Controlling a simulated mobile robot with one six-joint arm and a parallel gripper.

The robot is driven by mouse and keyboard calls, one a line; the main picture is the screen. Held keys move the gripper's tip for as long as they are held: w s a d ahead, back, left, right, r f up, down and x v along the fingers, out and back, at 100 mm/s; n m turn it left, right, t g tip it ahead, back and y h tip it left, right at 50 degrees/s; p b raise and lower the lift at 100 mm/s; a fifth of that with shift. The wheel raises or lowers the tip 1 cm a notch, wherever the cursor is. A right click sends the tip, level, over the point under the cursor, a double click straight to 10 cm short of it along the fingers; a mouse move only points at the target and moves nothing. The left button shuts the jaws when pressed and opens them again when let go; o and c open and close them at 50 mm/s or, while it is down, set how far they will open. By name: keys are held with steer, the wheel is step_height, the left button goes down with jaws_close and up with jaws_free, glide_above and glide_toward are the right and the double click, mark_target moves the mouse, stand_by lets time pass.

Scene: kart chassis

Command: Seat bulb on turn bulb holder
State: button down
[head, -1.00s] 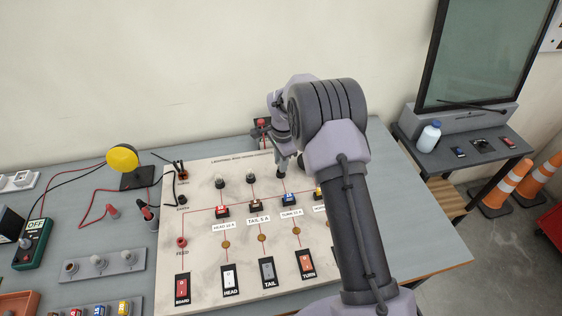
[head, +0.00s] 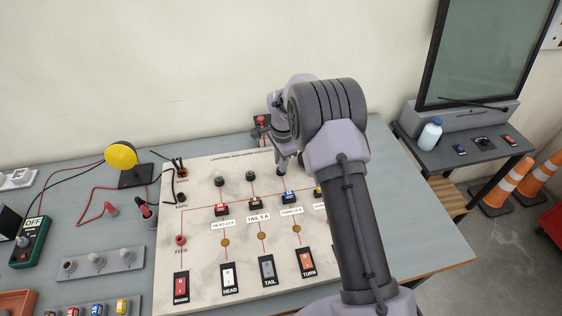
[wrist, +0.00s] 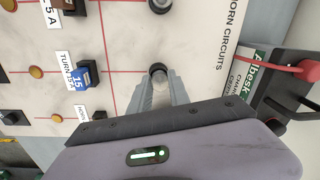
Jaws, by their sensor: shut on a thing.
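My gripper (head: 282,170) points down at the upper part of the circuit board (head: 205,262), at the top of the TURN column. In the wrist view its two fingers (wrist: 158,88) are closed in over the dark round turn bulb holder (wrist: 158,70), in line with the blue fuse (wrist: 86,76). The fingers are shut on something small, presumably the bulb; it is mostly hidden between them. I cannot tell whether it touches or sits in the holder. The head holder (head: 219,181) and tail holder (head: 250,176) stand to the left in the head view.
A yellow round lamp (head: 121,156), red and black leads and a green meter (head: 33,242) lie left of the board. A grey strip (head: 103,262) holds small parts. A battery (wrist: 250,75) with a red clamp (wrist: 308,70) is close beside the gripper.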

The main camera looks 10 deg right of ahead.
steer(key=shift+f, duration=0.15)
steer(key=c, duration=1.1)
jaws_free()
steer(key=shift+c, duration=0.2)
step_height(320, 180, up, 17)
steer(key=s+p, duration=0.1)
steer(key=p, duration=0.2)
steer(key=shift+d+r, duration=0.15)
steer(key=shift+r, duration=0.05)
steer(key=shift+s+r, duration=0.1)
steer(key=s+a+r+n+t+b, duration=0.2)
steer(key=s+r+n+b, duration=0.45)
steer(key=s, duration=0.85)
steer(key=s+a+f+n+t+y+b, duration=0.1)
steer(key=s+n+b, duration=0.1)
steer(key=s, duration=0.8)
steer(key=s+a+f+n+t+b, duration=0.1)
steer(key=s+f+n+t+b, duration=0.1)
steer(key=s, duration=0.8)
steer(key=shift+f+y+b, duration=0.25)
steer(key=shift+y+b, duration=0.15)
steer(key=shift+b, duration=0.25)
